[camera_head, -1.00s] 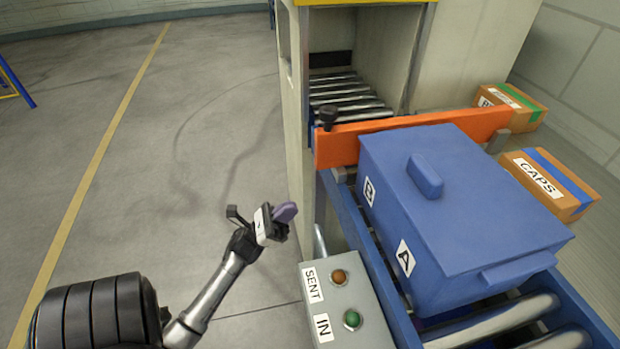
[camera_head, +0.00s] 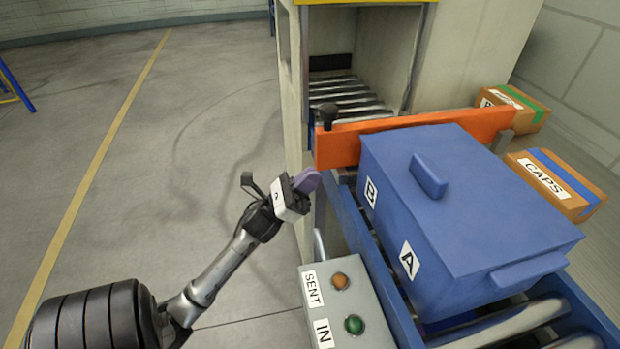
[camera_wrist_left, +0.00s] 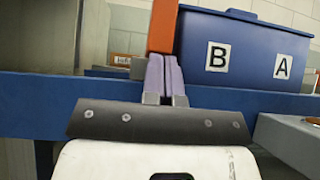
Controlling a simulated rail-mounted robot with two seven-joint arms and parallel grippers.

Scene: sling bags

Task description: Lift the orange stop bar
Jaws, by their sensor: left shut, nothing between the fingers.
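The orange stop bar (camera_head: 345,146) lies across the conveyor, in front of the tunnel opening, with a black knob (camera_head: 327,115) near its left end. In the left wrist view the bar's end (camera_wrist_left: 163,27) shows just beyond my fingertips. My left gripper (camera_head: 306,181) is shut and empty, its purple fingers pressed together, below and in front of the bar's left end. It also shows in the left wrist view (camera_wrist_left: 163,75). I cannot tell whether the fingers touch the bar. My right gripper is not in view.
A blue bin (camera_head: 470,215) marked A and B sits on the rollers right behind the bar. A grey control box (camera_head: 335,300) with orange and green buttons stands beside the blue conveyor rail (camera_head: 372,262). Cardboard boxes (camera_head: 553,186) lie at the right.

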